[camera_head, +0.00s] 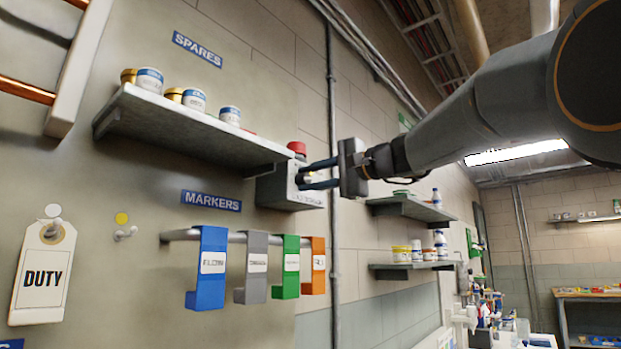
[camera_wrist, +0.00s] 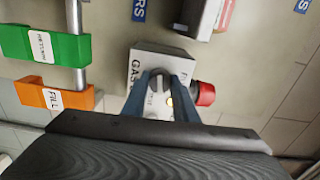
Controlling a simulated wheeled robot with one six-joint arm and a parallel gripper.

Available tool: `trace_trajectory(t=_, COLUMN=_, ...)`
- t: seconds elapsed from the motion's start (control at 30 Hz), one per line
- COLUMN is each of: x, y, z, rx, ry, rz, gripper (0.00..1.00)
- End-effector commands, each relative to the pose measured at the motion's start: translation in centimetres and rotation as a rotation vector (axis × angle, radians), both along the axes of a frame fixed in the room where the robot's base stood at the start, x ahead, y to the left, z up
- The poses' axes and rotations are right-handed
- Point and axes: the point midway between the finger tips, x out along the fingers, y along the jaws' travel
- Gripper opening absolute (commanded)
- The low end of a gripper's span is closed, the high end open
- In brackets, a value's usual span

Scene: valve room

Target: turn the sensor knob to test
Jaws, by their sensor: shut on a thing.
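The gas sensor (camera_head: 276,190) is a grey box on the wall under the right end of the shelf, with a red part on top. In the wrist view its pale face (camera_wrist: 140,63) carries the letters "GAS", and the red part (camera_wrist: 205,94) sticks out at the right. My gripper (camera_head: 304,176) reaches the box from the right. In the wrist view its two blue-grey fingers are shut on the dark sensor knob (camera_wrist: 157,80), one on each side. A small glowing yellowish spot (camera_wrist: 170,101) shows by the right finger. The knob's position markings cannot be read.
A shelf (camera_head: 185,130) with several jars hangs just above and left of the box. Below is a rail with blue (camera_head: 207,265), grey (camera_head: 252,262), green (camera_head: 288,262) and orange (camera_head: 314,262) hanging markers. A vertical pipe (camera_head: 334,250) runs just right of the box.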

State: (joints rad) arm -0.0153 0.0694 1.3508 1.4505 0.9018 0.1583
Motion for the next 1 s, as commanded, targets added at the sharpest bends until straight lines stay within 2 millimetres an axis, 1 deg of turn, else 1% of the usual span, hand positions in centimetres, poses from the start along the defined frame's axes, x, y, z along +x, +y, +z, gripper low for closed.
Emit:
trace_trajectory(t=0.2, x=-0.01, y=-0.01, z=0.02, rx=0.082, ry=0.107, rz=0.0, gripper=0.04)
trace_trajectory(t=0.4, x=0.0, y=0.0, z=-0.02, rx=0.128, ry=0.166, rz=0.0, gripper=0.04)
trace_trajectory(t=1.0, x=0.03, y=-0.01, z=-0.09, rx=0.151, ry=0.195, rz=0.0, gripper=0.04)
